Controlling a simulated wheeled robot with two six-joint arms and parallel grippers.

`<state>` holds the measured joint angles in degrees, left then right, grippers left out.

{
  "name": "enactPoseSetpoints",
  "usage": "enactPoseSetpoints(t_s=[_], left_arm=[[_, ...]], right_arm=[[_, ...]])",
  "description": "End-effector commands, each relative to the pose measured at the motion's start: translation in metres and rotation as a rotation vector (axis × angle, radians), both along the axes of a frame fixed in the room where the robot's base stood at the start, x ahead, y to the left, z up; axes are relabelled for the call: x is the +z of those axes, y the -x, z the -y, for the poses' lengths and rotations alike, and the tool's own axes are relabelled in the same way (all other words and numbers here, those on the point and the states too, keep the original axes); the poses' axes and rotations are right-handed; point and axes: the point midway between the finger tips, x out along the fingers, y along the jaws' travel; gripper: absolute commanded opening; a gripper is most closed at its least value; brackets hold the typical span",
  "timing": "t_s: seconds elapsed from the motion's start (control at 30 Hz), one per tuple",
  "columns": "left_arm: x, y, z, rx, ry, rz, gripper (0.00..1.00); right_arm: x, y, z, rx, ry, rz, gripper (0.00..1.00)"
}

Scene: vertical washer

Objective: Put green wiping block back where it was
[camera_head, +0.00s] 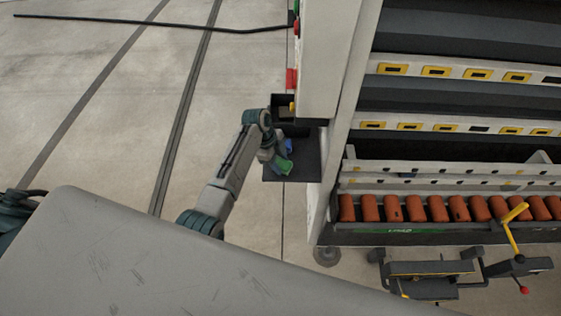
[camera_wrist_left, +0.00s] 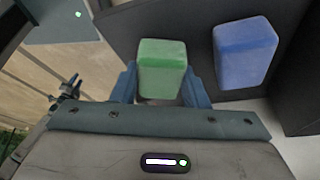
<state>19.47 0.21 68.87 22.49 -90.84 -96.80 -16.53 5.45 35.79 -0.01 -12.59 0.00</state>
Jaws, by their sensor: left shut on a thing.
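The green wiping block (camera_wrist_left: 162,68) is between the two blue fingers of my left gripper (camera_wrist_left: 160,84), which is shut on it. In the head view the green block (camera_head: 283,166) shows at the tip of my left arm, over the dark tray (camera_head: 307,170) on the machine's side. A blue block (camera_wrist_left: 245,52) is to the right of the green one in the wrist view, apart from it. The blue block also shows in the head view (camera_head: 289,145). I cannot tell whether the green block touches the tray floor. My right gripper is not in view.
The tray's dark side wall (camera_wrist_left: 300,85) stands close to the right of the blue block. The tall washer machine (camera_head: 332,70) is right of the tray, with a row of orange rollers (camera_head: 420,208). A red button (camera_head: 291,79) is above the tray. Open floor lies left.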

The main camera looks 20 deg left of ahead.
Motion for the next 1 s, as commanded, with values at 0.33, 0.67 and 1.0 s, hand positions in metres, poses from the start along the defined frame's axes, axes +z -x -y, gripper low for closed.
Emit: enactPoseSetpoints(t_s=[0.33, 0.67, 1.0], left_arm=[[-0.002, 0.000, 0.000, 0.000, 0.000, 0.000, 0.62], [0.019, -0.002, -0.008, 0.000, 0.000, 0.005, 0.62], [0.084, -0.005, -0.036, 0.000, -0.002, 0.005, 0.62]], right_arm=[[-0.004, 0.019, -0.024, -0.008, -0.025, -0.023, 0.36], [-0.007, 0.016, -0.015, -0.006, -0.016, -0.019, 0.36], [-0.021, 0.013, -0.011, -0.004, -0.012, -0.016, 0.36]])
